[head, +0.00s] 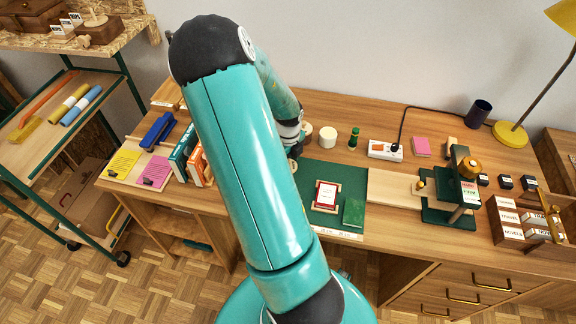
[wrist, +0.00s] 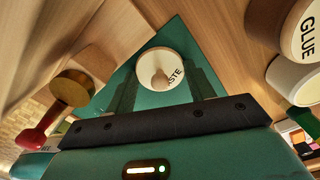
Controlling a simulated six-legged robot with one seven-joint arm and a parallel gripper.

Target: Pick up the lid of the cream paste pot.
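The cream paste pot (wrist: 176,81) shows from above in the wrist view, just beyond my gripper. My gripper (wrist: 163,92) appears open, with a dark finger shape on each side of the pot and nothing held. I cannot tell whether the fingers touch the lid.
A glue pot (wrist: 300,35) and another pale pot (wrist: 293,80) stand close on the right in the wrist view. A brass-coloured piece (wrist: 73,88) and a red-handled tool (wrist: 40,130) are close on the left.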

